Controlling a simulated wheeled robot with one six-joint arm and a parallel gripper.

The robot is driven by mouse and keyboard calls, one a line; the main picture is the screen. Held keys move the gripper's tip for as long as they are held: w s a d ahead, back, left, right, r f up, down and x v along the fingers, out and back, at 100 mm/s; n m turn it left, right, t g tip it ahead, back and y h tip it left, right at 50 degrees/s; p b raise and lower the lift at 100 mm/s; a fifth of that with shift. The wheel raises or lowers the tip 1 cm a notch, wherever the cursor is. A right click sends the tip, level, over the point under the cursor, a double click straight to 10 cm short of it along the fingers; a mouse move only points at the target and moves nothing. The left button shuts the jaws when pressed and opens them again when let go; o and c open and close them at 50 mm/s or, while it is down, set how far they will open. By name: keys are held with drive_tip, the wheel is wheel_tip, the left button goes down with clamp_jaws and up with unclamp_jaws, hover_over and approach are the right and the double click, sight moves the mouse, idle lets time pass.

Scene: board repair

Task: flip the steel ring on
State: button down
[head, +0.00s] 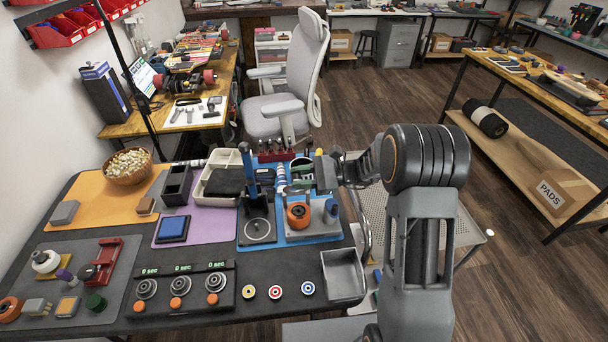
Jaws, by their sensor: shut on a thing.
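A dark control panel (181,290) at the front of the black table carries three round steel-coloured ringed parts: a left one (147,288), a middle one (180,285) and a right one (215,282). Each has an orange knob in front and a display reading "0 sec" behind. I cannot tell which part is the task's steel ring. My gripper (322,172) is over the back right of the table, above the blue mat (297,238), well apart from the panel. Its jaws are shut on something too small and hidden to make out.
An orange roll (298,214) and a blue part (331,208) stand on the blue mat below my gripper. A grey open bin (343,274) sits at the front right. Three ringed discs (275,292) lie between bin and panel. A grey chair (285,100) stands behind.

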drive_tip(key=shift+s+f, duration=0.3)
drive_tip(key=shift+s, duration=0.25)
drive_tip(key=c, duration=1)
unclamp_jaws()
drive_tip(key=shift+d, duration=0.15)
drive_tip(key=d, duration=0.9)
drive_tip(key=d+b, duration=0.1)
drive_tip(key=d, duration=0.3)
drive_tip(key=shift+w+d, duration=0.3)
drive_tip(key=shift+a, duration=0.1)
